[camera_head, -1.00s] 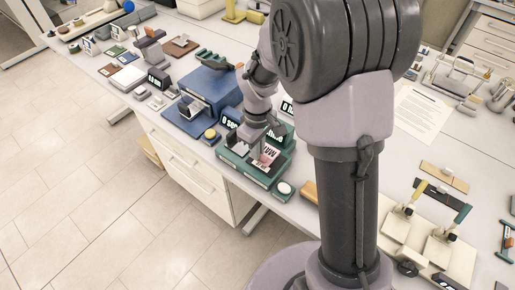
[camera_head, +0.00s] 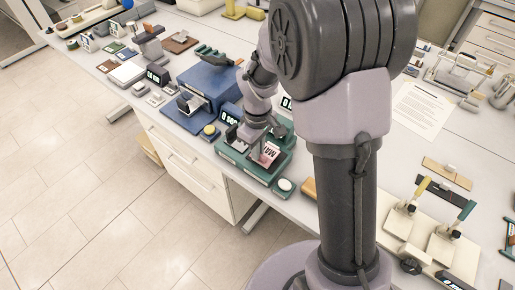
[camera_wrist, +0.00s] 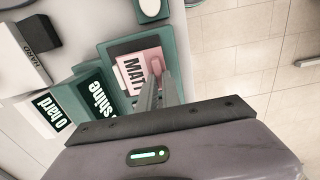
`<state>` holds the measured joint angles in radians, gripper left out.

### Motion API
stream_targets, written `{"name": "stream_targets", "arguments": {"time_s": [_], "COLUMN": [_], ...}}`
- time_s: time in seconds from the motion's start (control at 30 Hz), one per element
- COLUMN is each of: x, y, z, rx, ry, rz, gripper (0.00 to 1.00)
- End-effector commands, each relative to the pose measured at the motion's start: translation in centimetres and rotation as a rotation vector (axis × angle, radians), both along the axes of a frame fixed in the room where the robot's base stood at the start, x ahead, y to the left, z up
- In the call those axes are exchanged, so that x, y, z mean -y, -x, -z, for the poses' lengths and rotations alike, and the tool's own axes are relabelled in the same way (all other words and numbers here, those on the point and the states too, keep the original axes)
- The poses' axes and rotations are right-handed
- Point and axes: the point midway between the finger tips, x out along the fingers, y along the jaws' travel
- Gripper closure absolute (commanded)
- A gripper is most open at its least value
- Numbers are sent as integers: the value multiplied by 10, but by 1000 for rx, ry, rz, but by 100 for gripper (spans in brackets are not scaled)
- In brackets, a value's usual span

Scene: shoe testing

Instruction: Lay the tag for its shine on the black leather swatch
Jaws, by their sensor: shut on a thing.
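My gripper (camera_wrist: 162,82) is shut on the small pink knob of a pink tag (camera_wrist: 131,69) that reads "MATT" as far as it shows. The tag is over the plate of a green instrument (camera_wrist: 107,48) with a "shine" display (camera_wrist: 93,107). A dark square piece (camera_wrist: 119,47) lies on that plate, partly under the tag; I cannot tell if it is the black leather swatch. I cannot tell whether the tag touches it. In the head view the tag (camera_head: 269,153) and my gripper (camera_head: 256,146) are above the green instrument (camera_head: 257,178).
A white disc in a green holder (camera_head: 285,185) stands beside the instrument. A blue instrument (camera_head: 207,83) is to its left. Brown (camera_head: 181,43) and other coloured swatches lie farther left. A pale block marked "HARD" (camera_wrist: 24,52) is in the wrist view. Clamps (camera_head: 440,240) stand at right.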

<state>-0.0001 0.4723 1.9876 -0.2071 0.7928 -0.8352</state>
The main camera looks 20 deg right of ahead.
Motion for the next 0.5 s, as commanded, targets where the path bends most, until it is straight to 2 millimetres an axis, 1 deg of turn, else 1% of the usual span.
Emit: {"name": "stream_targets", "arguments": {"time_s": [0.5], "x": [0], "y": [0], "z": [14], "rx": [0], "ry": [0], "rz": [0], "gripper": [100]}}
